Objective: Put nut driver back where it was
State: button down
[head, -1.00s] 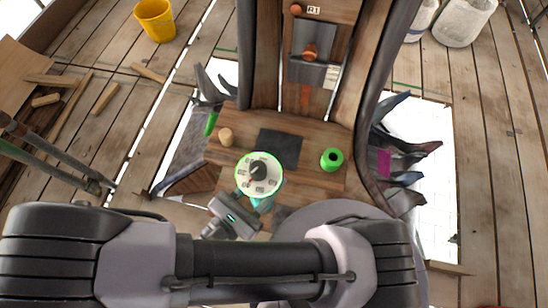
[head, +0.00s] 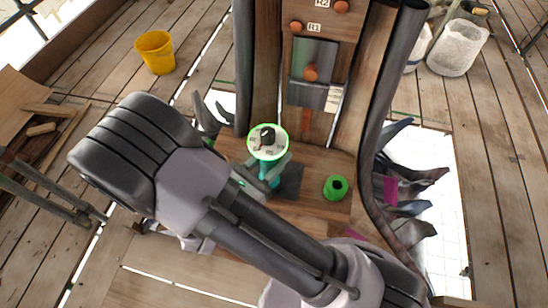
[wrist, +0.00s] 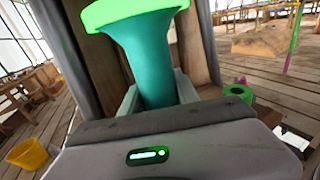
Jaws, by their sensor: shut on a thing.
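My gripper (head: 262,178) is shut on a teal tool (head: 268,170) with a flared body and a round, green-rimmed white dial top (head: 268,143) with a black knob. No other thing in view looks more like a nut driver, but I cannot tell for sure that this is it. In the wrist view the teal body (wrist: 155,65) stands upright between the jaws, and its lower end is hidden by my gripper. In the head view it is at the back left of the dark square mat (head: 290,182); I cannot tell whether its base touches anything.
A green cylinder with a dark hole (head: 335,188) stands on the wooden bench (head: 315,215) right of the mat. A panel with orange knobs (head: 310,72) rises behind, between dark curved posts (head: 375,110). A yellow bucket (head: 155,52) is far off on the deck.

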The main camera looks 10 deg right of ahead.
jog(key=c, duration=0.9)
grip_release()
jog(key=shift+r, duration=0.1)
jog(key=p+v, duration=0.3)
jog(key=v, duration=0.9)
jog(key=shift+p, duration=0.35)
